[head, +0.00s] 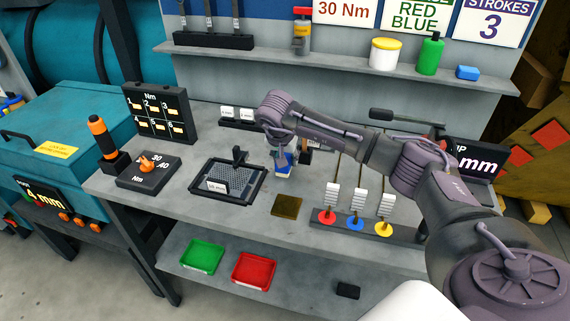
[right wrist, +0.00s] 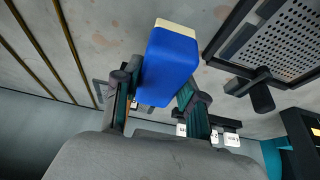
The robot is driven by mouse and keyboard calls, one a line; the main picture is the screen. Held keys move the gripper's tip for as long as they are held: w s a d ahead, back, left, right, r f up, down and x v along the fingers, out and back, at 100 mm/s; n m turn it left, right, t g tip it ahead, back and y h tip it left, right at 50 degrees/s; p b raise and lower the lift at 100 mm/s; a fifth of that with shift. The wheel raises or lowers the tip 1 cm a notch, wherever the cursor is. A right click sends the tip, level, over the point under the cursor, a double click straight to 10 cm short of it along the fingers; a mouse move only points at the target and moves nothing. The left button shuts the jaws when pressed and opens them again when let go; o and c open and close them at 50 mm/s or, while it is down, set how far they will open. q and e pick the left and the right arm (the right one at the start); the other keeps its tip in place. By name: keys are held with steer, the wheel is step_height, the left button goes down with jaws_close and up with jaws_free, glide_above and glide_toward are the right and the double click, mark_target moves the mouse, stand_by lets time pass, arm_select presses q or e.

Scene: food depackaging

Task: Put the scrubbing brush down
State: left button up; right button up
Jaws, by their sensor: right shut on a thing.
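The scrubbing brush (head: 284,160) has a blue body and a pale cream face. My right gripper (head: 287,149) is shut on it over the middle of the workbench, just right of the black mesh tray. In the right wrist view the blue brush (right wrist: 168,62) sits between the two fingers (right wrist: 158,88), its cream end pointing away from the palm. The brush is low over the bench top (head: 245,212); I cannot tell whether it touches. My left gripper is not in view.
The mesh tray (head: 207,201) is left of the brush, and it also shows in the right wrist view (right wrist: 216,48). A brass plate (head: 286,206) lies in front. A rack with red, blue and yellow discs (head: 313,218) stands to the right. A torque dial box (head: 133,178) is at left.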

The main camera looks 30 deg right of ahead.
steer(key=shift+w+f, duration=0.15)
steer(key=shift+f, duration=0.05)
step_height(320, 180, down, 3)
steer(key=shift+f+p, duration=0.1)
steer(key=shift+p, duration=0.75)
steer(key=shift+f, duration=0.25)
steer(key=shift+f, duration=0.1)
steer(key=shift+f, duration=0.15)
steer(key=o, duration=1.2)
